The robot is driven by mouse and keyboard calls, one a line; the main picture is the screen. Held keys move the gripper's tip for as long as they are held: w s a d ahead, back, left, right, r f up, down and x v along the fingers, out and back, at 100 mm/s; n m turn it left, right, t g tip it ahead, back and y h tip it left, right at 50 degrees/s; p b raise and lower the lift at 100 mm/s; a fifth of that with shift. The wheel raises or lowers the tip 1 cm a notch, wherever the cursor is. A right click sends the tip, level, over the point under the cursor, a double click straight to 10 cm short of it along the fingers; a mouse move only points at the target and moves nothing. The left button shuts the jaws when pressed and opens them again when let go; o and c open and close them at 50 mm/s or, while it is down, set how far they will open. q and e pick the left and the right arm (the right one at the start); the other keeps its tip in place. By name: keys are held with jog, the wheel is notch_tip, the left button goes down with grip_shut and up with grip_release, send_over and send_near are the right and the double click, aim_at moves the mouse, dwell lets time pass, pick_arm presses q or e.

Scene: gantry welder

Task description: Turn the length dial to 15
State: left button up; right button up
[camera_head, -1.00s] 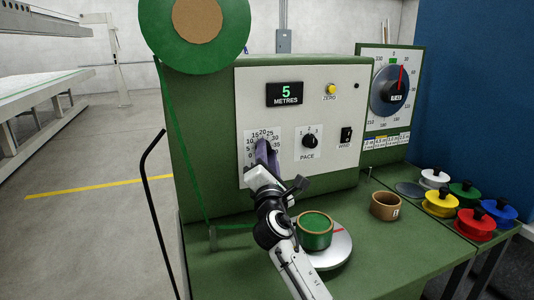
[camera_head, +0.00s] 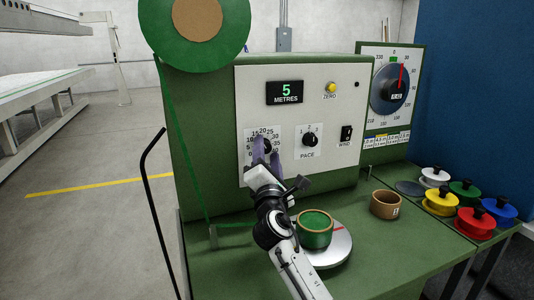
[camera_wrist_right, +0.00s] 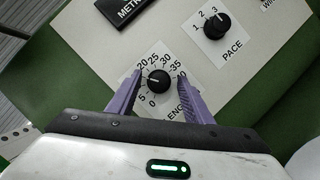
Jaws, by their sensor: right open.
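The length dial is a black knob (camera_wrist_right: 158,81) on a white scale plate marked in fives, and it also shows in the head view (camera_head: 268,146). In the wrist view its white pointer line aims left, toward low numbers partly hidden by a finger, so I cannot read the exact mark. My right gripper (camera_head: 264,152) is open at the panel, and in the wrist view its purple fingers (camera_wrist_right: 157,92) stand on either side of the knob with visible gaps. The display (camera_head: 285,93) reads 5 METRES. My left gripper is not in view.
The pace knob (camera_head: 310,139), wind switch (camera_head: 346,134) and yellow zero button (camera_head: 332,88) are on the same panel. Below stand a green roll (camera_head: 315,231) on a round plate, a brown ring (camera_head: 386,205) and several coloured spools (camera_head: 440,203).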

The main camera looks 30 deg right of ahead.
jog(key=b+v, duration=0.1)
jog(key=v, duration=0.9)
